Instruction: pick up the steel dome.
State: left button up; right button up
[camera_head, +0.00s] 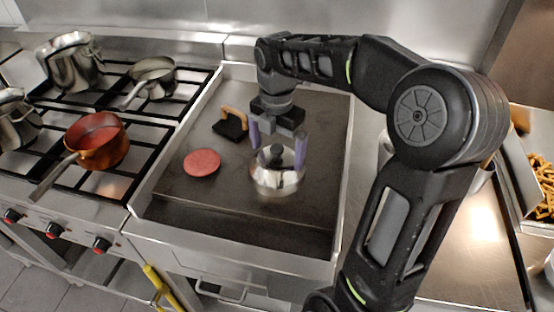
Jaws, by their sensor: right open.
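The steel dome (277,181) is a shiny rounded cover with a dark knob (276,152) on top. It sits upright on the dark griddle plate (230,200), right of the middle of the plate. My right gripper (278,148) points down over the dome with its two purple-grey fingers apart, one on each side of the knob. I cannot tell whether the fingers touch the dome. My left gripper is not in view.
A round red patty (202,162) lies left of the dome. A black press with a wooden handle (231,124) lies behind it. A stove with a copper pan (97,141) and steel pots is at left. A steel counter (470,245) is at right.

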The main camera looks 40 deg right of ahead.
jog(key=shift+f, duration=0.2)
jog(key=shift+c, duration=0.3)
jog(key=shift+s, duration=0.1)
jog(key=c, duration=1.4)
jog(key=shift+r, duration=0.55)
jog(key=c, duration=0.6)
jog(key=r, duration=0.5)
jog(key=shift+w, duration=0.2)
grip_shut()
notch_tip(320, 180, up, 3)
jog(key=shift+s+r+p, duration=0.1)
jog(key=shift+r+p, duration=0.05)
jog(key=shift+p, duration=0.9)
jog(key=shift+r+p, duration=0.4)
jog(key=shift+p, duration=0.1)
